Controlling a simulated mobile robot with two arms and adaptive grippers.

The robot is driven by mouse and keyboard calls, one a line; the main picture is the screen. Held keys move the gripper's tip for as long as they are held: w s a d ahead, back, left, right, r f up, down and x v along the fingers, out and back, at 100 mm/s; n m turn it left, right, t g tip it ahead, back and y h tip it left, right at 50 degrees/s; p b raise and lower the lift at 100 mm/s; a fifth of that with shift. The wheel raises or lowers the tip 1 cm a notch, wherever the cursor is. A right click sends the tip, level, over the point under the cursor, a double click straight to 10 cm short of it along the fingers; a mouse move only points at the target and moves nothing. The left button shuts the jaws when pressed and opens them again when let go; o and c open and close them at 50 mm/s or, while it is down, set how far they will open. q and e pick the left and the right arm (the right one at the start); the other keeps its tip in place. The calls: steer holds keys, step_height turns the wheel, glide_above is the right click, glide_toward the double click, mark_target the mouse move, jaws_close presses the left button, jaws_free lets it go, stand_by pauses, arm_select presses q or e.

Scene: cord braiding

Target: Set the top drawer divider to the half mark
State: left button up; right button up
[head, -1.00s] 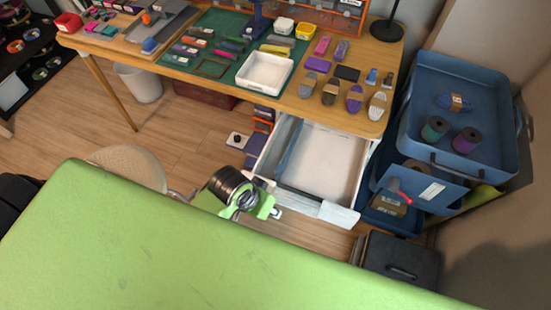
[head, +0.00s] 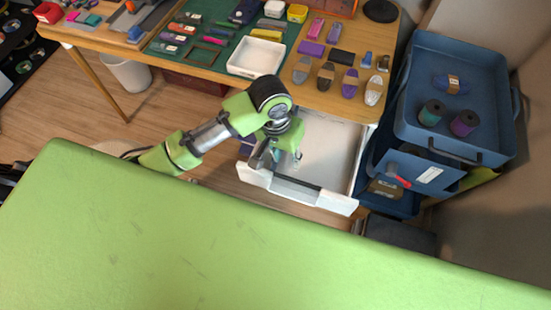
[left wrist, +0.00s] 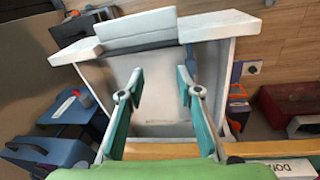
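The white top drawer (head: 330,145) is pulled out from under the wooden table. My left gripper (head: 281,157) is over the left part of the drawer. In the left wrist view its two teal fingers (left wrist: 160,78) are apart, with bare drawer floor showing between them. A narrow blue-grey strip (left wrist: 190,58), which looks like the divider, shows beside the right finger there, near the drawer's side wall. Most of it is hidden by the finger, and my gripper covers that area in the head view. I cannot tell whether finger and strip touch. My right gripper is not in view.
The table (head: 215,70) holds a white tray (head: 257,57), cord bundles and tools. A blue cart (head: 405,110) with spools stands close to the drawer's right. The right part of the drawer is empty.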

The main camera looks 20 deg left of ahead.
arm_select(q)
steer(key=w+a+r+n+y, duration=0.1)
steer(key=w+a+r+y, duration=0.1)
steer(key=w+a, duration=0.2)
steer(key=shift+g, duration=0.4)
steer(key=f, duration=0.4)
steer(key=f+b, duration=0.1)
steer(key=f, duration=0.8)
steer(key=shift+s+f, duration=0.25)
steer(key=shift+f, duration=0.1)
jaws_close()
